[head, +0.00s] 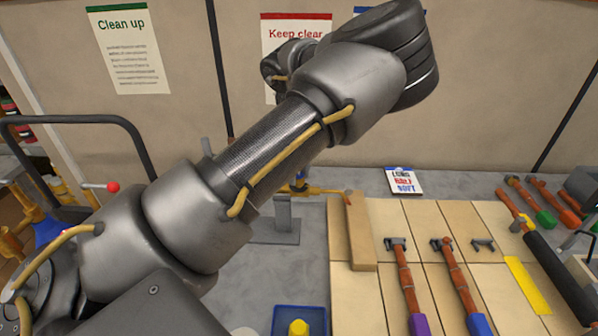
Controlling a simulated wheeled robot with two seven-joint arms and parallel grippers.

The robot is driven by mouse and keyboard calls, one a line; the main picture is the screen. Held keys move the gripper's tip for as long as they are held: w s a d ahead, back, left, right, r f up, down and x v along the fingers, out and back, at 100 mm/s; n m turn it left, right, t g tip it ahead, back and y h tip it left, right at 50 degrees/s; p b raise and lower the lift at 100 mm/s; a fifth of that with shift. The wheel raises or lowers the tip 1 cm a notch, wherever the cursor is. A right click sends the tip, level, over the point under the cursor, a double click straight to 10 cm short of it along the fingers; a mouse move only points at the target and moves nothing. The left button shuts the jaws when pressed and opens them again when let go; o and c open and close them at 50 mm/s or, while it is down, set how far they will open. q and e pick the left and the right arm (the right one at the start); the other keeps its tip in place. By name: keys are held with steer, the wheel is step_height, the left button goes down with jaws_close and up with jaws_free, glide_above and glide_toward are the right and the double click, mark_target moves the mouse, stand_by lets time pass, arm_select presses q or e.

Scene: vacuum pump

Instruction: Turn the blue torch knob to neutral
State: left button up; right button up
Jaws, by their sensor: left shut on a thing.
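The brass torch (325,190) lies level above a grey stand (284,220), its tip pointing right over the edge of a wooden board. Its left part is hidden behind my left arm. The small blue torch knob (301,176) just shows under the arm's lower edge. My left arm reaches up across the middle of the view and bends back at the elbow. The wrist shows behind it, but the left gripper is almost wholly hidden there, at the knob. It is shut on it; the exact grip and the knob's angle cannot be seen. My right gripper is not in view.
Hammers with purple and blue handles lie on the light wooden boards (345,300). A blue tray (300,312) holds a yellow piece. A red-balled lever (113,187) and brass fittings (12,245) are at left.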

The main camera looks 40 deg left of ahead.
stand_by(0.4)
arm_select(q)
steer(key=o, duration=1)
steer(key=shift+r, duration=0.25)
step_height(320, 180, up, 10)
steer(key=shift+r+b, duration=0.2)
steer(key=shift+b, duration=0.95)
